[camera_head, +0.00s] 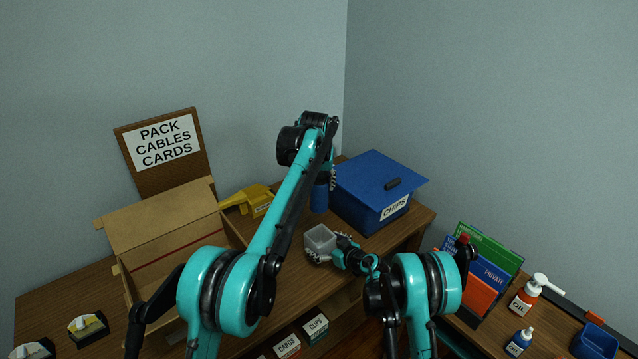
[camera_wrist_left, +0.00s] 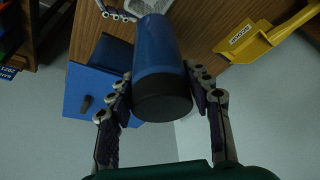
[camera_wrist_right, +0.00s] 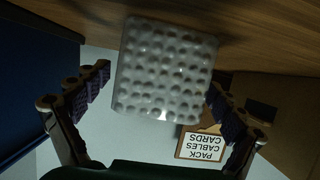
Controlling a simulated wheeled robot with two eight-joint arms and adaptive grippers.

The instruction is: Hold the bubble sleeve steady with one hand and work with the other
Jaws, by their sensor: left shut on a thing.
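The bubble sleeve (camera_head: 320,238) is a pale, translucent, open-topped pouch with rounded bumps, near the front of the wooden table. My right gripper (camera_head: 336,252) is at it, and in the right wrist view the sleeve (camera_wrist_right: 165,70) lies between the two fingers. A narrow gap seems to show at the left finger; firm contact cannot be told. My left gripper (camera_wrist_left: 160,85) is shut on a blue cylinder (camera_wrist_left: 158,45) with a black end. In the head view this blue cylinder (camera_head: 319,198) hangs behind the sleeve, apart from it, with the left gripper mostly hidden by its arm.
The blue CHIPS box (camera_head: 355,205) stands close on the right. A yellow tool (camera_head: 250,200) and an open cardboard box (camera_head: 160,222) are on the left. A side table holds coloured folders (camera_head: 485,262), OIL bottles (camera_head: 527,298) and a blue bin (camera_head: 596,342).

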